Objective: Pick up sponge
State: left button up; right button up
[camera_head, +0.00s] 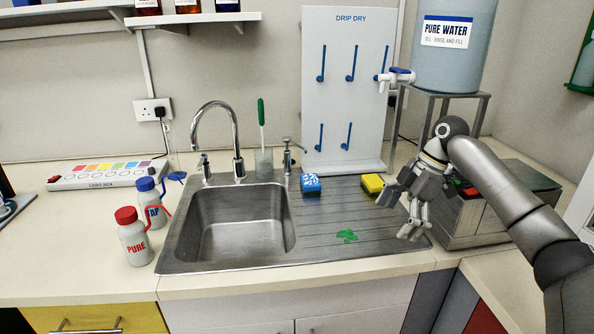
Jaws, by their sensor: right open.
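A yellow sponge (373,184) with a dark layer lies on the ribbed drainer, just left of my right gripper; its right end is partly hidden by the gripper. A second sponge, blue with a white pattern (311,184), sits on the drainer by the basin's right rim. My right gripper (412,228) comes in from the right, points down over the drainer's right side and is open, with nothing seen between its fingers. My left gripper is not in view.
The sink basin (237,225) and tap (236,140) are left of the drainer (322,235). A green patch (346,236) lies on the drainer. The drip-dry board (343,90) stands behind. PURE (135,246) and TAP (150,212) bottles stand at left. A water tank (452,60) rises behind my arm.

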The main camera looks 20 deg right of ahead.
aim_at(311, 184)
jog(key=i, duration=1.15)
